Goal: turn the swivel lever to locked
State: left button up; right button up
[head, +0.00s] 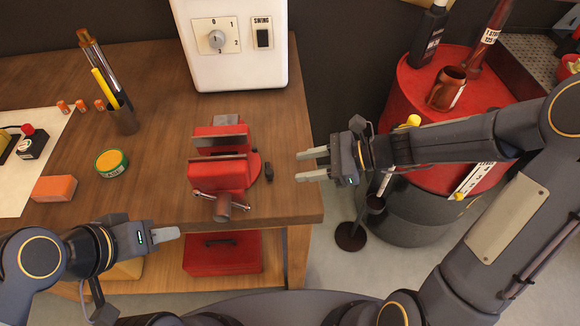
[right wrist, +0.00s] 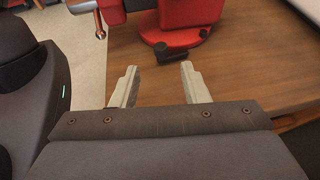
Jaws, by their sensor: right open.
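The red bench vise (head: 222,172) stands on the wooden workbench near its right edge. Its swivel lever (head: 268,172) is a small dark handle low on the right side of the vise base. In the right wrist view the dark lever (right wrist: 175,72) lies just beyond the fingertips, beside the red base (right wrist: 172,35). My right gripper (head: 299,165) is open and empty, to the right of the lever and apart from it. My left gripper (head: 177,233) is at the bench's front edge, left of the vise handle; its finger gap is not clear.
A green-yellow tin (head: 111,163), an orange block (head: 54,189) and a tool cup (head: 123,118) stand on the left of the bench. A white switch box (head: 235,70) is behind the vise. A red drum (head: 400,90) with a mug (head: 446,90) stands right of the bench.

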aim_at(270, 172)
jog(key=x, duration=0.7)
jog(key=shift+w+a, duration=0.1)
jog(key=shift+a, duration=0.3)
jog(key=shift+c, duration=0.4)
grip_shut()
jog(key=b, duration=0.1)
jog(key=m+t+b, duration=0.1)
jog(key=shift+a+f+b, duration=0.2)
jog(key=shift+f+b, duration=0.05)
jog(key=shift+b, duration=0.15)
jog(key=shift+a+t, duration=0.1)
jog(key=shift+t, duration=0.3)
jog(key=shift+r+m, duration=0.25)
jog(key=shift+m, duration=0.05)
